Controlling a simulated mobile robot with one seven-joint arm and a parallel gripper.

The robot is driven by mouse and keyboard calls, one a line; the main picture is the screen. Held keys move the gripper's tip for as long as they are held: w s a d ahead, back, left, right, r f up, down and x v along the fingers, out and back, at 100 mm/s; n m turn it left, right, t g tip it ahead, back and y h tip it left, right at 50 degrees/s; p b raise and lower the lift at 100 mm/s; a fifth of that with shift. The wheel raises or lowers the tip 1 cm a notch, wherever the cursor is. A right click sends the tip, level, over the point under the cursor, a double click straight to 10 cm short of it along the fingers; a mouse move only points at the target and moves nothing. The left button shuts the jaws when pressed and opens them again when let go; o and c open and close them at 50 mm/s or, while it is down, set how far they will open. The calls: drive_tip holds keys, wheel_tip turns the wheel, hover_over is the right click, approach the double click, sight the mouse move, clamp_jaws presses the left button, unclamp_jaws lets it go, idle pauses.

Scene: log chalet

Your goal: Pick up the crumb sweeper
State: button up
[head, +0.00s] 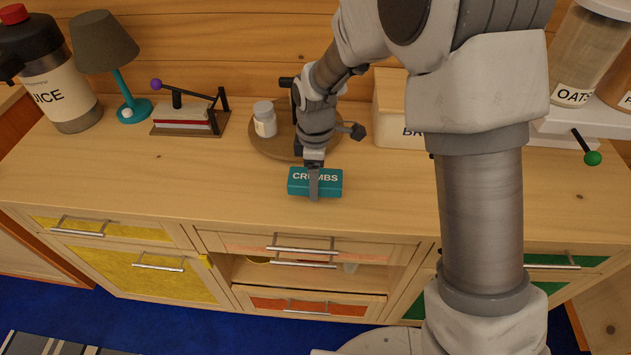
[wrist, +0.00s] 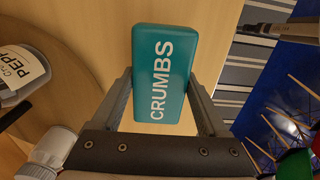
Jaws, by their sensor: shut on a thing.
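The crumb sweeper (head: 298,187) is a teal block with white "CRUMBS" lettering, at the front edge of the wooden counter in the head view. It also shows in the wrist view (wrist: 165,72), lying between the two fingers. My gripper (head: 314,190) reaches down over it from behind, with one finger showing across its front face. In the wrist view my gripper (wrist: 163,105) has a finger on each side of the block and is shut on it. I cannot tell whether the block is clear of the counter.
A round wooden board (head: 262,143) with a white-lidded jar (head: 265,120) stands just behind. A bread box (head: 392,105) is at the back right. A lamp (head: 112,60) and a juice dispenser (head: 45,80) stand at the left. The counter (head: 150,170) left of the sweeper is clear.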

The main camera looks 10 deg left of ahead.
drive_tip(key=r, duration=0.1)
drive_tip(key=d+r, duration=0.1)
drive_tip(key=r, duration=0.1)
drive_tip(key=shift+s, duration=0.15)
drive_tip(key=s+d+r, duration=0.5)
drive_tip(key=d+r, duration=0.1)
drive_tip(key=d, duration=0.3)
drive_tip(key=shift+d+p, duration=0.2)
drive_tip(key=shift+p, duration=0.2)
drive_tip(key=shift+r, duration=0.1)
drive_tip(key=o, duration=1)
drive_tip(key=c, duration=0.7)
drive_tip(key=w+d+f+m+p, duration=0.1)
drive_tip(key=w+d+m, duration=0.2)
drive_tip(key=m, duration=0.6)
drive_tip(key=w+d+f+m, duration=0.2)
drive_tip(key=w+d+m, duration=0.1)
drive_tip(key=d+m, duration=0.4)
drive_tip(key=m, duration=0.2)
drive_tip(key=shift+m+p, duration=0.3)
drive_tip(key=shift+p, duration=0.1)
